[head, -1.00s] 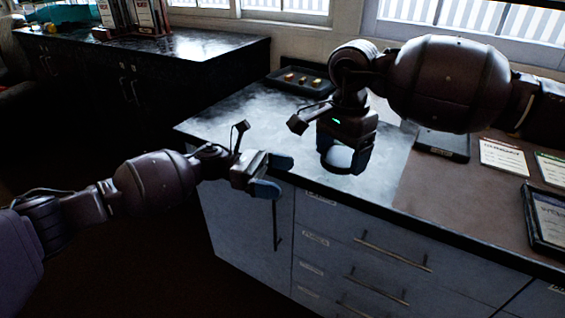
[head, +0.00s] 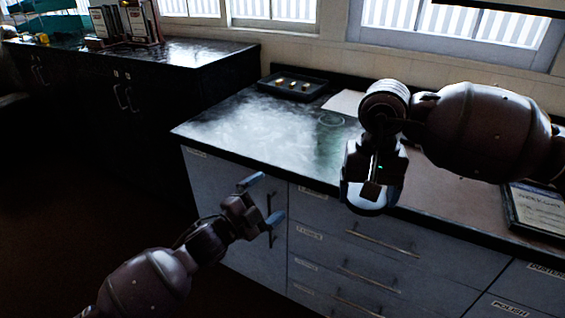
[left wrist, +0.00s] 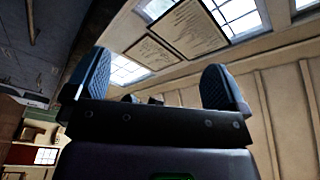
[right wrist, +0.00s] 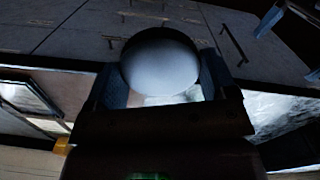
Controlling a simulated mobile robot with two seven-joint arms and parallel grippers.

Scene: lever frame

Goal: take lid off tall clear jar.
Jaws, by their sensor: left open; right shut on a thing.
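The tall clear jar (head: 331,145) is faint in the head view. It seems to stand on the counter with its round rim uncovered. My right gripper (head: 372,196) is to the right of the jar and nearer to me, over the counter's front edge. It is shut on a pale, rounded, shiny lid (head: 366,203), apart from the jar. The right wrist view shows the lid (right wrist: 160,66) between both fingers. My left gripper (head: 263,200) is open and empty in front of the drawers, below the counter top; its spread fingers also show in the left wrist view (left wrist: 156,82).
A dark tray (head: 292,87) with small gold pieces lies at the back of the counter. A framed sheet (head: 540,212) lies at the right. The counter's left part (head: 235,125) is clear. Drawer handles (head: 368,240) stick out below.

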